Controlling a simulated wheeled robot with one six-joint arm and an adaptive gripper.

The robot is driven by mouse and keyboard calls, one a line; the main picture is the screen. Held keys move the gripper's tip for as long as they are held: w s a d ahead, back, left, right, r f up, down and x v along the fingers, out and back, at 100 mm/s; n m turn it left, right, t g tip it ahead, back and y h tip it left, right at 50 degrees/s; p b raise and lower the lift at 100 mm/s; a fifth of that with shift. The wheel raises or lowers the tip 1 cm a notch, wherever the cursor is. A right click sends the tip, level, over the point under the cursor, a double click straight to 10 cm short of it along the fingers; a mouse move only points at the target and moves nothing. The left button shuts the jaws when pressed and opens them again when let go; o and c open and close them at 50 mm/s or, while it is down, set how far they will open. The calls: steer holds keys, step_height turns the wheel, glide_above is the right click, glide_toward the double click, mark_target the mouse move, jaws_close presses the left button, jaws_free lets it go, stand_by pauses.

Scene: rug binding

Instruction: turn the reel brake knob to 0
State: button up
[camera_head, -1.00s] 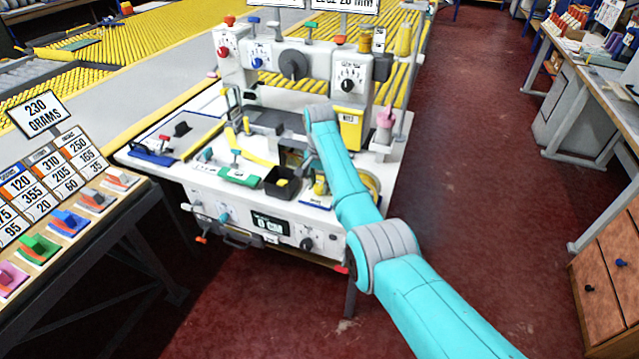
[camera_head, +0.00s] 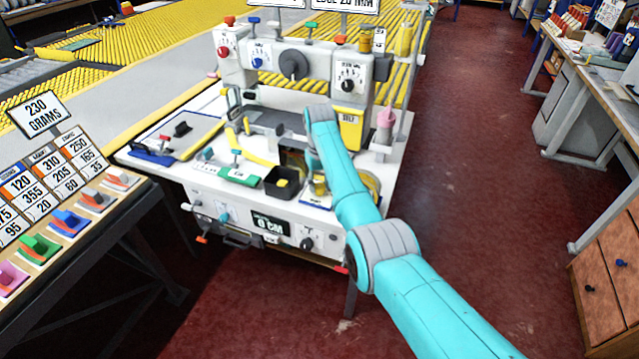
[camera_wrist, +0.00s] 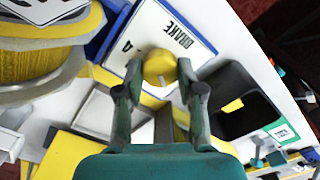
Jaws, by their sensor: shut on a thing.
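The reel brake knob (camera_wrist: 160,66) is a round yellow knob with a short white mark on its rim, on the side toward my gripper. It stands on a white plate (camera_wrist: 196,50) lettered "BRAKE"; a "4" shows on the plate, and no 0 can be made out. My gripper (camera_wrist: 160,75) has its two dark green fingers on opposite sides of the knob, shut on it. In the head view the yellow knob (camera_head: 319,187) shows small at the machine's front right, beside my arm, which mostly hides the gripper there.
A spool of yellow cord (camera_wrist: 48,72) stands close at the left in the wrist view. A black open bin (camera_wrist: 240,103) with a yellow piece inside is at the right.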

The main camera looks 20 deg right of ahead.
mark_target(319, 186)
steer(key=shift+n, duration=1.1)
steer(key=o, duration=1.1)
steer(key=shift+o, duration=0.2)
step_height(319, 186, up, 12)
